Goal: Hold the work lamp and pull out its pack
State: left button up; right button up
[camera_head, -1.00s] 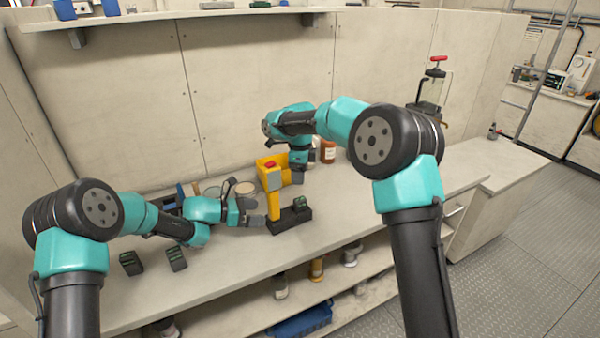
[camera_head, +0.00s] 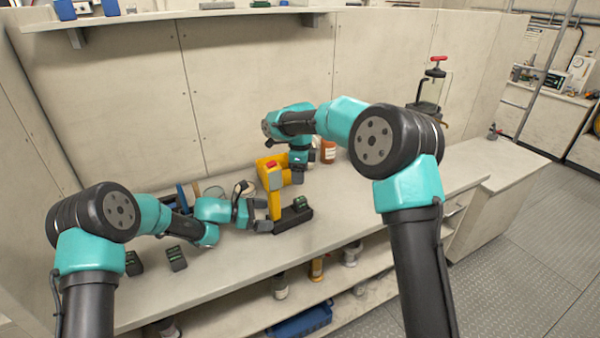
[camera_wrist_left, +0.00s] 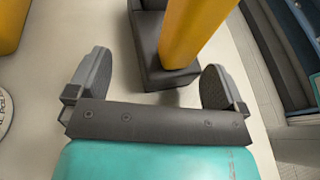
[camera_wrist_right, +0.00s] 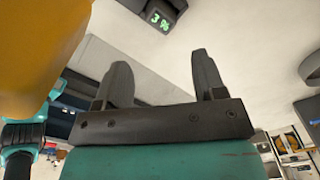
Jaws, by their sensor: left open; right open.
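The yellow work lamp (camera_head: 273,190), with a red button on top, stands upright on the worktop. A black base (camera_head: 284,226) extends to the right at its foot, with a dark block with green markings (camera_head: 302,203) at its right end. A dark block reading "3 %" (camera_wrist_right: 163,14) shows in the right wrist view. My left gripper (camera_head: 262,215) is open, just left of the lamp's lower handle. In the left wrist view the yellow handle (camera_wrist_left: 194,28) and black base (camera_wrist_left: 148,45) stand beyond its parted fingers (camera_wrist_left: 157,80). My right gripper (camera_head: 298,177) is open and empty beside the lamp's upper right; its fingers (camera_wrist_right: 160,78) are apart.
Two dark blocks with green markings (camera_head: 133,263) (camera_head: 177,258) lie on the worktop left of the lamp. An orange-brown bottle (camera_head: 328,151) stands behind. The bench's front right (camera_head: 370,205) is clear. A shelf below holds several containers and a blue bin (camera_head: 303,321).

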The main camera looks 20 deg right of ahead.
aim_at(284, 213)
pick_arm(q)
jog(key=shift+x, duration=3.7)
jog(key=shift+c, duration=0.3)
jog(key=c, duration=0.8)
jog(key=o, duration=0.9)
jog(key=shift+a+r, duration=0.1)
jog(key=shift+a, duration=0.1)
jog(key=shift+a+r, duration=0.15)
jog(key=shift+a, duration=0.45)
